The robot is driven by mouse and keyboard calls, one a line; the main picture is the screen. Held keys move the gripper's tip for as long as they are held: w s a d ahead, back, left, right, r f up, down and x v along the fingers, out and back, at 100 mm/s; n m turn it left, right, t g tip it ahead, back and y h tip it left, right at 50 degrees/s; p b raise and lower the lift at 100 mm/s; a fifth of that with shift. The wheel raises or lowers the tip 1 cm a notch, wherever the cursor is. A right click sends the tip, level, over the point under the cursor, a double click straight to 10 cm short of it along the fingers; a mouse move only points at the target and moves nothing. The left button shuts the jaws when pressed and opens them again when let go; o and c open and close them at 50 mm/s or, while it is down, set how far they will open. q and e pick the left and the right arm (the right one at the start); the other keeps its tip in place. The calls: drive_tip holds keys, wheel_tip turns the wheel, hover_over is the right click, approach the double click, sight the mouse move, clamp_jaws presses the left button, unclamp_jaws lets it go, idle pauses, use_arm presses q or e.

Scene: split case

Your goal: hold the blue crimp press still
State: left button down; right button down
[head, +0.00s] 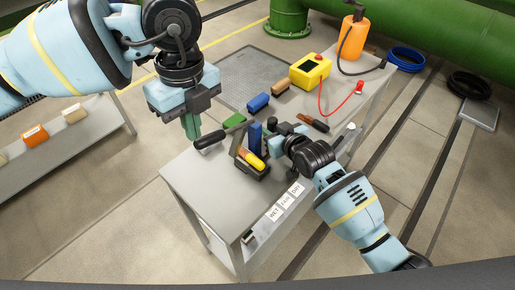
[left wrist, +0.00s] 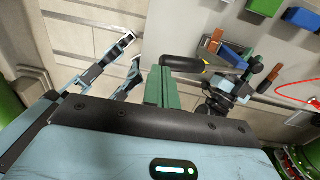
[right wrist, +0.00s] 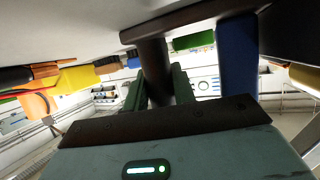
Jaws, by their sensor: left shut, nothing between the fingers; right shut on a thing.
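My left gripper (head: 190,125) is shut and empty, above and left of the press. The left wrist view shows its fingers (left wrist: 160,88) near the black grip (left wrist: 183,64).
The grey table (head: 190,180) also bears a blue block (head: 258,103), a brown block (head: 281,87), a yellow box with a red button (head: 310,70), an orange bottle (head: 352,38) and a dark-tipped tool (head: 313,122). White labels (head: 287,203) line its front edge. Its near left corner is clear.

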use_arm(q)
wheel_tip(320, 180, up, 6)
drive_tip(key=shift+d, duration=0.15)
use_arm(e)
drive_tip(key=shift+s+f, duration=0.15)
drive_tip(key=shift+f, duration=0.45)
use_arm(q)
drive_tip(key=shift+w, duration=0.1)
use_arm(e)
drive_tip(key=c, duration=1.3)
unclamp_jaws()
drive_tip(key=shift+r, duration=0.15)
drive_tip(key=shift+o, duration=1.1)
drive_tip(key=shift+r, duration=0.1)
use_arm(q)
drive_tip(key=shift+w, duration=0.1)
use_arm(e)
drive_tip(key=shift+w+r, duration=0.1)
drive_tip(key=shift+w, duration=0.1)
use_arm(q)
drive_tip(key=shift+r, duration=0.1)
use_arm(e)
drive_tip(key=shift+s, duration=0.1)
